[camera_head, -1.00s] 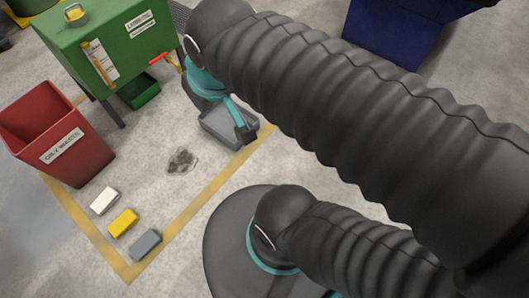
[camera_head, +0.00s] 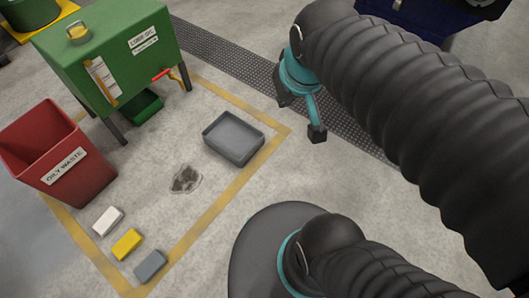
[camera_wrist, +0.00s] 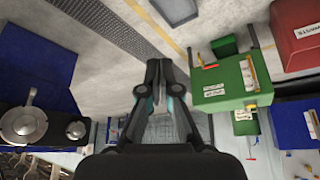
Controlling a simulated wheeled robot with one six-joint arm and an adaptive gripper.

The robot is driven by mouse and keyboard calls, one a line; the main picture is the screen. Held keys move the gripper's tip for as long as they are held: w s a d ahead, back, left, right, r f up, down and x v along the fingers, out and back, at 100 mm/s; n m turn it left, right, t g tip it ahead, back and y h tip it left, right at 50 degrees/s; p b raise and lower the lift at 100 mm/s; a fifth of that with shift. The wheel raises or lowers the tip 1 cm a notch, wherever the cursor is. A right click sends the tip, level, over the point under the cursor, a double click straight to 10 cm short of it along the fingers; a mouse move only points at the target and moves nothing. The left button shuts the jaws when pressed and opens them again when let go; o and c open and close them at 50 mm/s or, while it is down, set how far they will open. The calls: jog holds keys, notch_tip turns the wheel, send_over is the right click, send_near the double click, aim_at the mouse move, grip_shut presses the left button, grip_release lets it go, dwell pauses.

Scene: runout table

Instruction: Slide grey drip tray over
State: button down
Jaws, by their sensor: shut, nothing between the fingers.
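The grey drip tray (camera_head: 233,137) lies flat and empty on the concrete floor, inside the yellow-taped area near its right corner. Part of the grey tray (camera_wrist: 177,9) shows at the top edge of that view.
A green tank (camera_head: 110,50) on legs stands behind left, with a green tray (camera_head: 143,107) beneath. A red oily waste bin (camera_head: 62,155) is at left. White (camera_head: 107,220), yellow (camera_head: 127,244) and grey (camera_head: 150,266) blocks lie in front.

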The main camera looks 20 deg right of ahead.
jog(key=w+f+n+g, duration=0.1)
jog(key=w+f, duration=0.2)
jog(key=w, duration=0.3)
jog(key=w+f+n, duration=0.1)
jog(key=w+f, duration=0.3)
jog(key=w, duration=0.2)
jog(key=n+g, duration=0.3)
send_over(255, 158)
jog(key=s+d, duration=0.2)
notch_tip(255, 158, down, 31)
jog(key=shift+n+g, duration=0.6)
jog(key=shift+n, duration=0.2)
jog(key=f, duration=0.8)
jog(key=s+f+b, duration=0.1)
jog(key=f, duration=1.6)
jog(key=shift+s+d+f, duration=0.1)
jog(key=shift+s+d, duration=0.1)
jog(key=shift+s, duration=0.05)
jog(key=shift+w+a+f, duration=0.1)
jog(key=shift+w+a, duration=0.35)
jog(key=shift+w, duration=0.2)
jog(key=shift+w+a+f, duration=0.1)
jog(key=shift+w+a, duration=0.3)
jog(key=shift+w, duration=0.2)
jog(key=shift+w+a, duration=0.35)
jog(key=shift+w, duration=0.05)
jog(key=shift+w+b, duration=0.1)
jog(key=shift+b, duration=0.2)
